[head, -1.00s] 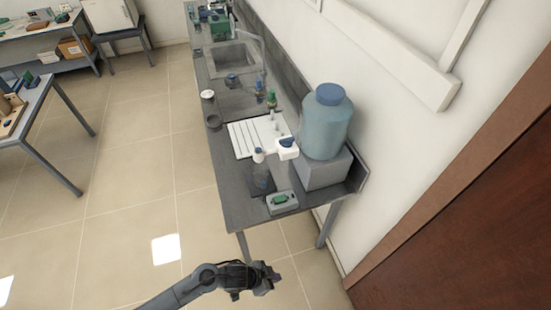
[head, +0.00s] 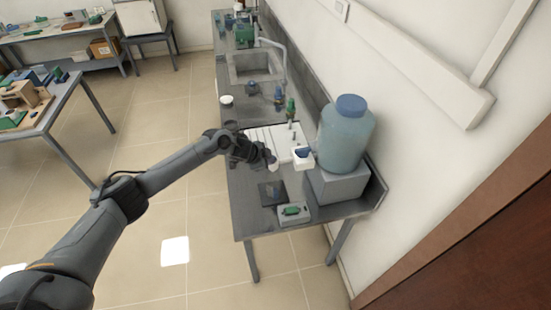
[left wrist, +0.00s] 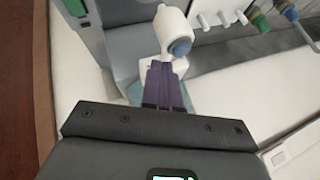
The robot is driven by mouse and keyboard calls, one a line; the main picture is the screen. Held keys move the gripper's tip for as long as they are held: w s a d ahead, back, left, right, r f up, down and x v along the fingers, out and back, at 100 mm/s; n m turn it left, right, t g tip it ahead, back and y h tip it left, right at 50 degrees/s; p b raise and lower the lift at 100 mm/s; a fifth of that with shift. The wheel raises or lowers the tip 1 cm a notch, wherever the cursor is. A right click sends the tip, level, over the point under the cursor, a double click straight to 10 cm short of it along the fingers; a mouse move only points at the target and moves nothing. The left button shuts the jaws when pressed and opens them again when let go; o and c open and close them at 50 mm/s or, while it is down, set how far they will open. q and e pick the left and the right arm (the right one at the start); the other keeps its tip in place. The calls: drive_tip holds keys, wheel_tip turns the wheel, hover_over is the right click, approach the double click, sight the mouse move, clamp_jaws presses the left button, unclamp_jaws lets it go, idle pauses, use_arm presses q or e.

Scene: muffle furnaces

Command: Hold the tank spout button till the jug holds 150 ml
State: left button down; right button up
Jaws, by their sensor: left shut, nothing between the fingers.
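The blue-green tank (head: 345,140) with a blue lid stands on a grey block at the bench's wall side. Its white spout (head: 302,160) with a blue button (head: 302,152) faces the bench. In the left wrist view, the white spout (left wrist: 172,28) and round blue button (left wrist: 180,47) lie just beyond my fingertips. My left gripper (head: 268,160) is shut and empty beside the spout; contact cannot be told. It also shows in the left wrist view (left wrist: 163,68). My right gripper is out of view.
A grey tray (head: 295,220) with a green item sits at the bench's near corner. A white drainboard (head: 282,138), green and blue taps and a sink (head: 252,66) lie farther along. The wall bounds the bench on the right.

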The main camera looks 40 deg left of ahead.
use_arm(q)
drive_tip(key=w+a+r+t, duration=0.1)
drive_tip(key=w+r, duration=0.3)
drive_tip(key=r, duration=0.5)
drive_tip(key=shift+w+a+t, duration=0.15)
drive_tip(key=shift+a+t, duration=0.15)
drive_tip(key=shift+a, duration=0.2)
drive_tip(key=shift+f+b, duration=0.15)
drive_tip(key=shift+b, duration=0.2)
wheel_tip(320, 180, down, 7)
drive_tip(key=b, duration=0.6)
drive_tip(key=shift+r, duration=0.2)
drive_tip(key=shift+f+b, duration=0.55)
drive_tip(key=shift+f, duration=0.45)
drive_tip(key=shift+f, duration=0.15)
drive_tip(key=shift+f, duration=0.25)
